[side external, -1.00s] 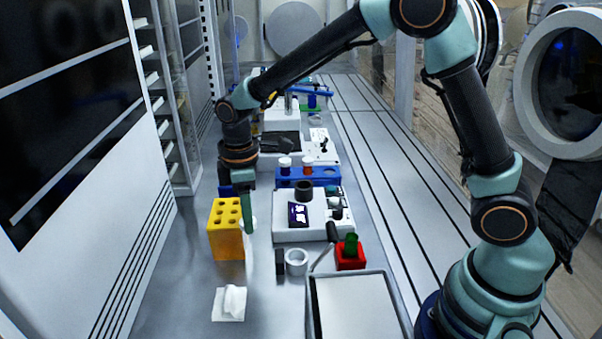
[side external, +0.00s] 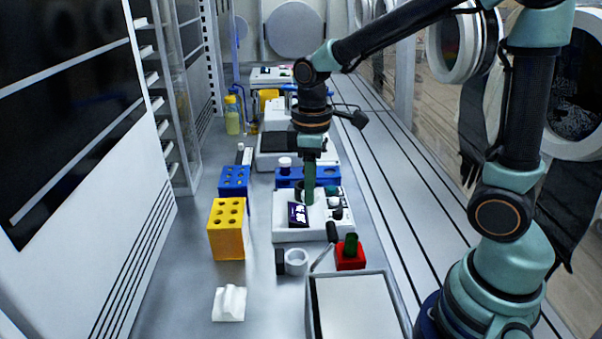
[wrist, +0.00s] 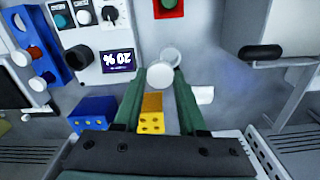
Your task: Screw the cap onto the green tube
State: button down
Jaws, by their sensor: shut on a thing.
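The green tube (side external: 351,243) stands in a small red block (side external: 350,259) at the front right of the bench, beside a black-handled tool. In the wrist view the red block (wrist: 169,8) shows at the top edge, with a bit of green in it. My gripper (side external: 309,201) points down over the white instrument, behind and left of the tube and apart from it. In the wrist view, my green fingers (wrist: 161,78) are shut on a white round cap (wrist: 160,76) at their tips. In the side view the fingers' tips are too small to show the cap.
The white instrument (side external: 285,235) with its display lies below my gripper. A blue rack (side external: 289,182) with a capped tube is behind it. A yellow rack (side external: 225,246) and another blue rack (side external: 233,176) stand left. A white ring (side external: 297,256) and tray (side external: 398,306) are in front.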

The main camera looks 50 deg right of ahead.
jog(key=s+d+f+m, duration=0.3)
jog(key=s+d, duration=0.1)
jog(key=s, duration=0.3)
jog(key=shift+s+d+f, duration=0.2)
jog(key=shift+s+d, duration=0.05)
jog(key=shift+s, duration=0.1)
jog(key=shift+f, duration=0.1)
jog(key=shift+f, duration=2.25)
jog(key=shift+f, duration=0.6)
dwell(0.6)
